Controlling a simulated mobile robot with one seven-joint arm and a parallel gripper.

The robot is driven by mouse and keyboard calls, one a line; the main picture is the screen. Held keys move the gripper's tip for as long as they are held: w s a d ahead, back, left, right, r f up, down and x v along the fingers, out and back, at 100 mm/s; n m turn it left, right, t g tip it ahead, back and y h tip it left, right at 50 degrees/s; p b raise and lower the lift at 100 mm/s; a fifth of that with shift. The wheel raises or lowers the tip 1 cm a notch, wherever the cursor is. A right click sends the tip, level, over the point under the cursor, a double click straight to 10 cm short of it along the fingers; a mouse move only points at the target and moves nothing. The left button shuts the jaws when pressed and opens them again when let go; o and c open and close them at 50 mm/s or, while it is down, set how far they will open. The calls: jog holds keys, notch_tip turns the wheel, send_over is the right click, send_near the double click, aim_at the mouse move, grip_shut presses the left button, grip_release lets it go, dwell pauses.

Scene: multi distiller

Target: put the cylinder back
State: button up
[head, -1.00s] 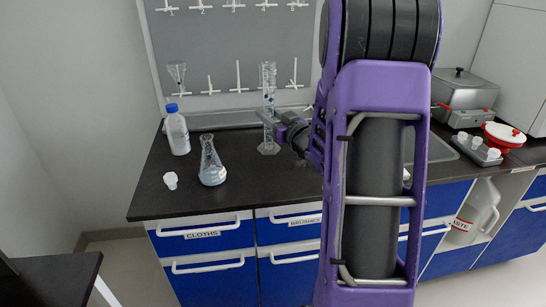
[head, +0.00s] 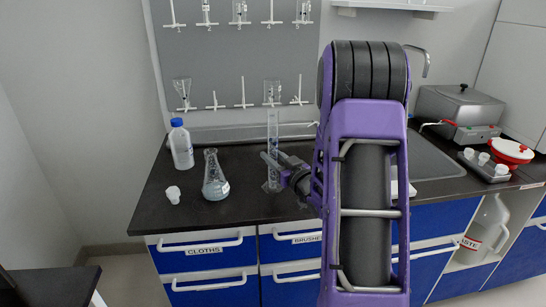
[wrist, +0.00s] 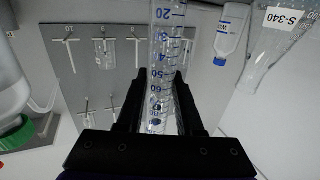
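The cylinder (head: 273,132) is tall clear glass with blue graduation marks. It stands upright above the middle of the black counter, to the right of the flask. I cannot tell whether its base touches the counter. My gripper (head: 271,163) reaches in from the right and is shut around the cylinder's lower half. In the wrist view, the cylinder (wrist: 166,45) lies between the two black fingers of my gripper (wrist: 165,85), and its scale faces the camera. Part of it is hidden by the fingers.
A conical flask (head: 215,182) with pale liquid, a blue-capped bottle (head: 181,148) and a small white item (head: 173,195) stand left. Behind is a grey pegboard (head: 235,60) with hanging glassware.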

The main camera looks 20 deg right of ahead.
jog(key=o, duration=0.4)
jog(key=shift+o, duration=0.2)
jog(key=shift+r, duration=0.15)
jog(key=s+d, duration=0.1)
jog(key=s, duration=1.1)
jog(key=shift+d, duration=0.15)
jog(key=shift+w, duration=0.1)
